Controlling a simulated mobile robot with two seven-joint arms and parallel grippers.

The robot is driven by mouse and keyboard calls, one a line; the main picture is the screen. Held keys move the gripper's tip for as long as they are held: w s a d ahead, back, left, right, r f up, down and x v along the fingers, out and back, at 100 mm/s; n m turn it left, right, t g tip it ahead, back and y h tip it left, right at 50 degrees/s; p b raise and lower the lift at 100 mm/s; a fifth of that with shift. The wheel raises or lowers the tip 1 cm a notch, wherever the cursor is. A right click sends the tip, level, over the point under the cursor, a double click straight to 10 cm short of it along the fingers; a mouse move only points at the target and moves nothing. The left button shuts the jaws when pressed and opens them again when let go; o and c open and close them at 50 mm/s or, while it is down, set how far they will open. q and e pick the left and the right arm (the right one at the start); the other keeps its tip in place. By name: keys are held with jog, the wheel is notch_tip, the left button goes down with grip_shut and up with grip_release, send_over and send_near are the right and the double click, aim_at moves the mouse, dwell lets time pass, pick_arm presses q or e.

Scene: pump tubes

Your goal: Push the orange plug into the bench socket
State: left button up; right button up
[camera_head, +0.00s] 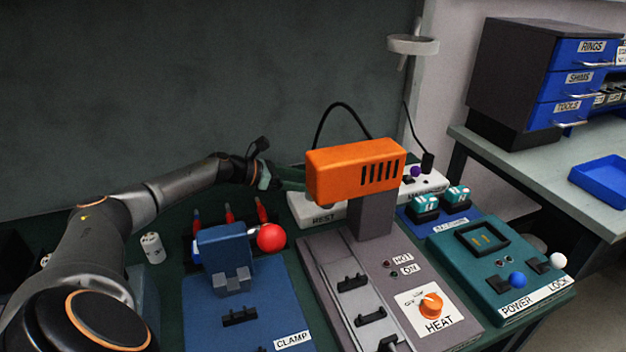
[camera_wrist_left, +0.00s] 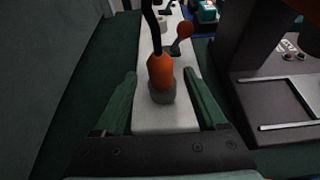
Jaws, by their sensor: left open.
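The orange plug (camera_wrist_left: 161,72) stands upright with its grey lower part on a white strip (camera_wrist_left: 165,118) in the left wrist view. A black cable leaves its top. My left gripper (camera_wrist_left: 161,78) is open, with one green finger on each side of the plug and visible gaps between. In the head view my left gripper (camera_head: 288,179) reaches behind the orange heater head (camera_head: 345,172), which hides the plug and the fingertips. A white block (camera_head: 432,183) with a partly hidden label stands at the back right; I cannot tell whether it holds the bench socket. My right gripper is not shown.
The heater's grey column (camera_head: 370,215) stands close to the gripper. A red-knobbed lever (camera_wrist_left: 184,29) rises beyond the plug.

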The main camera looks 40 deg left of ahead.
pick_arm(q)
jog(key=shift+x, duration=1.45)
jog(key=shift+d+r, duration=0.1)
grip_shut()
